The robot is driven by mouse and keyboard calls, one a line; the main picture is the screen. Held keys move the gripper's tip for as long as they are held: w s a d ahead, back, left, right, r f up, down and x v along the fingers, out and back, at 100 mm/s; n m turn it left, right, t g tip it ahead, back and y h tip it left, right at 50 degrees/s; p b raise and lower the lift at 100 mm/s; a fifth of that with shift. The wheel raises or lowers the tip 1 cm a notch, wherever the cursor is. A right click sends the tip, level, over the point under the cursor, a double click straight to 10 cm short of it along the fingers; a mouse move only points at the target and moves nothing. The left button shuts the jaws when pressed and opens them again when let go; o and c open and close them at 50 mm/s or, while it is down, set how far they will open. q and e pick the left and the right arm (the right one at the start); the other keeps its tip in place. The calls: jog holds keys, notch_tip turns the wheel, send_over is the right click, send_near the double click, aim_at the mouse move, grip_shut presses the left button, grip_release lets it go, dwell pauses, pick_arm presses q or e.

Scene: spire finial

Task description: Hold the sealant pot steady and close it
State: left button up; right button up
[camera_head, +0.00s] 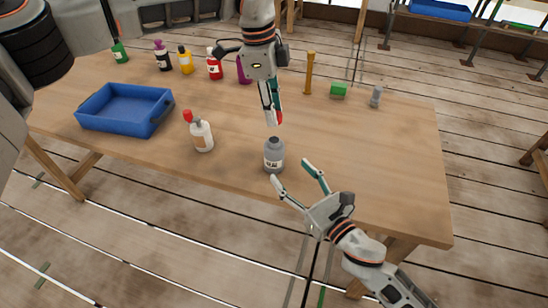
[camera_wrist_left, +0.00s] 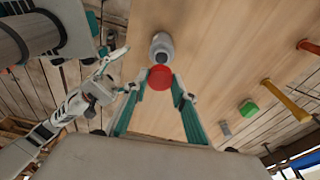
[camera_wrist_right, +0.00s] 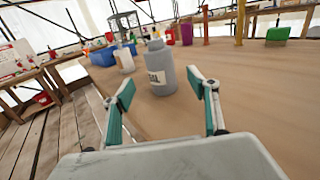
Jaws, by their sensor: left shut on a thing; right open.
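The grey pot (camera_head: 274,158) with a pale label stands upright near the table's front edge. Its top shows no red cap; it also shows in the left wrist view (camera_wrist_left: 161,45) and the right wrist view (camera_wrist_right: 160,68). My left gripper (camera_head: 271,112) points down, shut on a red cap (camera_wrist_left: 160,77), held above and slightly behind the pot. My right gripper (camera_head: 292,172) is open at the pot's front right.
A white bottle with a red top (camera_head: 202,138) stands left of the pot. A blue tray (camera_head: 125,108) is farther left. Several coloured bottles line the back edge. A wooden post (camera_head: 309,73), green block (camera_head: 338,90) and grey piece (camera_head: 376,97) stand at the back right. The right tabletop is clear.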

jog(key=x, duration=0.9)
jog(key=shift+w+a, duration=0.1)
jog(key=shift+w, duration=0.1)
jog(key=shift+c, duration=0.3)
grip_shut()
pick_arm(q)
send_over(274, 140)
jog(key=shift+a+f, duration=0.15)
jog(key=shift+f, duration=2.35)
jog(key=shift+f, duration=0.1)
jog(key=shift+f, duration=0.8)
jog(key=shift+f, duration=0.6)
